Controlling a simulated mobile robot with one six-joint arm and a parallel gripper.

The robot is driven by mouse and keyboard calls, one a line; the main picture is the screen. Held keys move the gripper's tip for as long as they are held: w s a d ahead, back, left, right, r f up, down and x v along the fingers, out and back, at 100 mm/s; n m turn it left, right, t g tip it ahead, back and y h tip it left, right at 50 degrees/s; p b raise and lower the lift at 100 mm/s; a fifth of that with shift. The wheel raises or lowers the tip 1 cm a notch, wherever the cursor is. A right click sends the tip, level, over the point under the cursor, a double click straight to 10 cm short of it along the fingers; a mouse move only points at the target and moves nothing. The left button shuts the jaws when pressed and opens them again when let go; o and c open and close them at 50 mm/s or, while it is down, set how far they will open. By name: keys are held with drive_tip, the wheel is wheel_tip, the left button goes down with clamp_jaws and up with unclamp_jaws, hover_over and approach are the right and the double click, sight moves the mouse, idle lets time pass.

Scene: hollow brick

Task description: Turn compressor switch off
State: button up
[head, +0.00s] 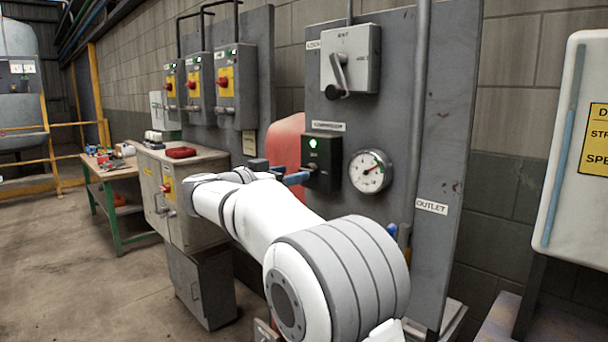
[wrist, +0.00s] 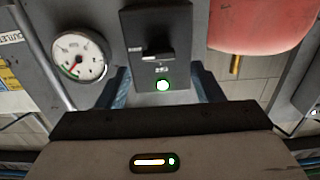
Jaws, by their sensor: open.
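The compressor switch is a dark box (head: 323,150) on a grey panel, under a label that reads COMPRESSOR, with a lit green lamp near its top. In the wrist view the box (wrist: 150,25) appears upside down, with a black switch handle (wrist: 157,50) in its middle and the green lamp lit below it. My gripper (head: 298,178) is at the lower front of the box in the head view. In the wrist view its blue fingers are apart, one on each side of the box's lamp end, with nothing held. Whether they touch the box cannot be told.
A round gauge (head: 370,171) is right of the box, and a red tank (head: 286,140) is behind the panel to its left. A larger lever switch (head: 350,60) is above. A grey pipe (head: 421,100) runs down the panel's right side. A beige cabinet (head: 205,205) stands left.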

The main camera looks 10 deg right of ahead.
sight(302, 170)
drive_tip(key=x, duration=0.5)
drive_tip(key=shift+a, duration=0.1)
drive_tip(key=c, duration=1)
